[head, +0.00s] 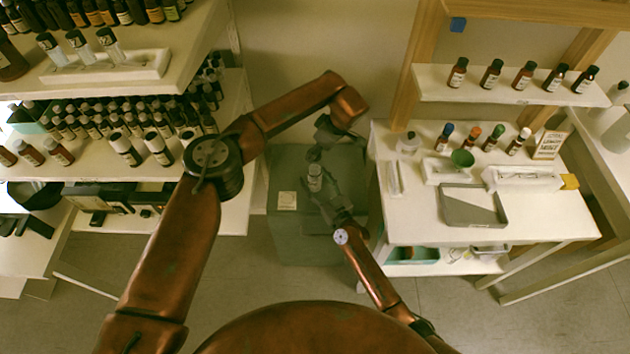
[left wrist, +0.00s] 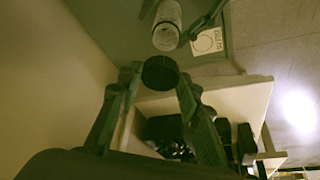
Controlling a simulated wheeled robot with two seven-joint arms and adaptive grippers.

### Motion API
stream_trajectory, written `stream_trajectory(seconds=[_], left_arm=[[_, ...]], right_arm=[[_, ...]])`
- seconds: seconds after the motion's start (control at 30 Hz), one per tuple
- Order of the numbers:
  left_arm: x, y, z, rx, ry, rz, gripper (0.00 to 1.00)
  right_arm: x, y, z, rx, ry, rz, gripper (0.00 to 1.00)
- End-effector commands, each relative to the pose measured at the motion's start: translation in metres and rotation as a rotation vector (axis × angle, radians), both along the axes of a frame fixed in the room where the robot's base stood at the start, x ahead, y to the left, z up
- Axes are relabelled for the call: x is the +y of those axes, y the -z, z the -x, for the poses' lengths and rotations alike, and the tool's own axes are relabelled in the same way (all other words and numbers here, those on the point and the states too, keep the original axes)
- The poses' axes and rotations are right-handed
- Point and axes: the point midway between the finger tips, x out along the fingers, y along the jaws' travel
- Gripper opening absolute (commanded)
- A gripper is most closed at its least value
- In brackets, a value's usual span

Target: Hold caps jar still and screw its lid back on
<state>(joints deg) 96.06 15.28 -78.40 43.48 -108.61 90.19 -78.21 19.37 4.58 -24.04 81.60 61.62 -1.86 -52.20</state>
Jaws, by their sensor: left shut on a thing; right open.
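The caps jar (head: 315,177) is a small clear jar with a pale label, over the grey cabinet top (head: 285,175). It also shows in the left wrist view (left wrist: 167,24). My right gripper (head: 318,190) is open, with its fingers around the jar; I cannot tell whether they touch it. My left gripper (head: 318,147) is shut on the dark round lid (left wrist: 160,72), which also shows in the head view (head: 314,153). In the left wrist view my left fingertips (left wrist: 159,80) grip the lid's sides. The lid is apart from the jar's mouth.
A white card (head: 287,200) lies on the cabinet top. Shelves (head: 125,185) with many bottles stand on the left. The cabinet top's left side is mostly clear.

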Motion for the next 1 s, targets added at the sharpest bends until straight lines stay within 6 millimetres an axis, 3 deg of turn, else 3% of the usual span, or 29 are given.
stream_trajectory(seconds=[0.07, 0.83, 1.0], left_arm=[[-0.0002, -0.0001, 0.0, 0.0, 0.0, 0.0, 0.25], [0.0, -0.0001, 0.0, 0.0, 0.0, 0.0, 0.25], [0.0001, 0.0, -0.0001, 0.0, 0.0, 0.0, 0.25]], right_arm=[[-0.0002, -0.0001, 0.0001, 0.0, 0.0, 0.0, 0.55], [-0.0005, 0.0, 0.0002, 0.0, 0.0, 0.0, 0.02], [-0.0005, 0.0, 0.0002, 0.0, 0.0, 0.0, 0.0]])
